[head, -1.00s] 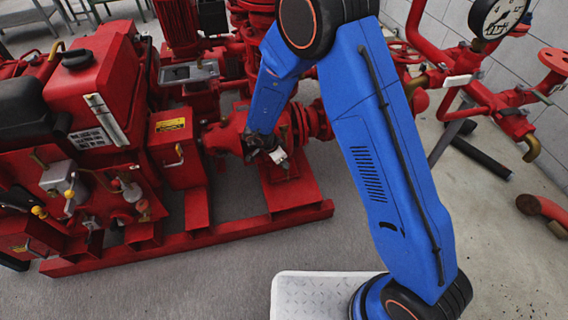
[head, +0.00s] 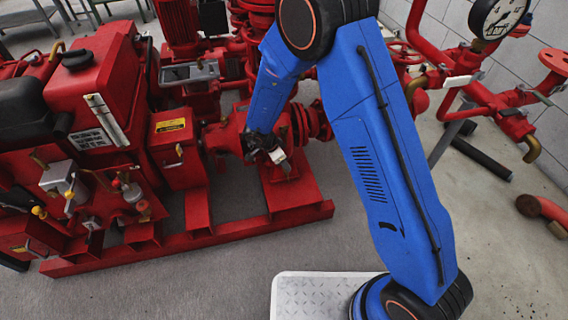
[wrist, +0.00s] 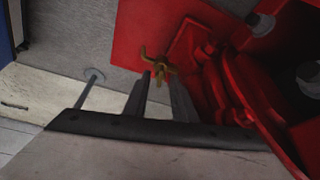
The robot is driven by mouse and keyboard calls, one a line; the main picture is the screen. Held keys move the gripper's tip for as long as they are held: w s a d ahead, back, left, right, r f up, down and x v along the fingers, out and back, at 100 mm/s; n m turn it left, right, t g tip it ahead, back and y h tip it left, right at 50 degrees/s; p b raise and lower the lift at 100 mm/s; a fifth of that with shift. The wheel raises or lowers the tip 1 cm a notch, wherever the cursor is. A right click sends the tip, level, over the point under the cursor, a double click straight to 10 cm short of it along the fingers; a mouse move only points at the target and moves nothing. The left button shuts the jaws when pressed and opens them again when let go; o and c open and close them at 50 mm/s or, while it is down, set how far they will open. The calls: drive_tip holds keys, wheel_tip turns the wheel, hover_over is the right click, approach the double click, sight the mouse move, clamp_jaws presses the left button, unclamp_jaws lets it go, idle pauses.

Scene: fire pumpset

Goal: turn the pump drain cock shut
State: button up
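The drain cock is a small brass piece with a thin handle (wrist: 158,66), against the red pump parts in the wrist view. My gripper (wrist: 160,82) shows there as two dark fingers with a gap between them. The cock shows at and just past the fingertips, in line with the gap; I cannot tell whether they touch it. In the head view my gripper (head: 284,166) points down beside the red pump, and the cock cannot be made out there.
The red pump body (head: 228,132) and the red base frame (head: 290,196) lie close around my gripper. A red engine unit (head: 95,85) stands to the left. Red pipes with a gauge (head: 497,17) stand at the right. Grey floor (head: 200,270) in front is clear.

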drive_tip(key=shift+r, duration=0.1)
drive_tip(key=v, duration=1.7)
drive_tip(key=shift+w+r, duration=0.1)
